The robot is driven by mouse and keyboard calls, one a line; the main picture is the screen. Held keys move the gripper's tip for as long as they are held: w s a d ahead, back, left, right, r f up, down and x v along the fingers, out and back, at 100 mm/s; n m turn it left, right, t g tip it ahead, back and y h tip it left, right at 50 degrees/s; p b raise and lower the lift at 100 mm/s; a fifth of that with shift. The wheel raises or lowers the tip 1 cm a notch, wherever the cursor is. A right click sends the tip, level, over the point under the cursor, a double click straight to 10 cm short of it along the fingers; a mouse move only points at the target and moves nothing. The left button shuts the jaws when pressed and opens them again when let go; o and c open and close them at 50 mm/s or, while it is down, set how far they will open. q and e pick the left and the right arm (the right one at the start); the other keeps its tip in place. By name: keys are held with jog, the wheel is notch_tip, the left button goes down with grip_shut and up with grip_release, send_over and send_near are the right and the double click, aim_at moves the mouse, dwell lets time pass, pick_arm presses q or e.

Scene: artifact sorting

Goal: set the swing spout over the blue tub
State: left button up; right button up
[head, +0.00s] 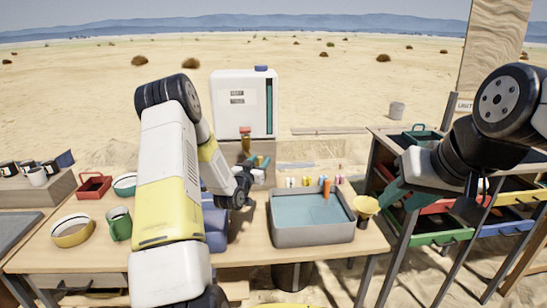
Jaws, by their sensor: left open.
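A white tank (244,104) with a blue cap stands behind the table. At its lower front is a small orange-red and brown spout (246,144). My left gripper (262,161) is open, with its teal fingers just right of the spout; I cannot tell whether they touch it. The blue tub (216,226) is on the table below, largely hidden by my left arm. My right gripper (402,196) hangs at the right, above the table's right end and near a yellow funnel; its jaw gap is unclear.
A grey basin of water (312,236) sits right of the blue tub, with a yellow funnel (366,205) beside it. A green mug (119,224), a yellow bowl (72,231) and a red tray (94,186) are at the left. A rack with coloured drawers (440,226) stands at the right.

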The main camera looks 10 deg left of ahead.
pick_arm(q)
jog(key=w, duration=0.3)
jog(key=shift+w+d, duration=0.2)
grip_shut()
dwell(1.4)
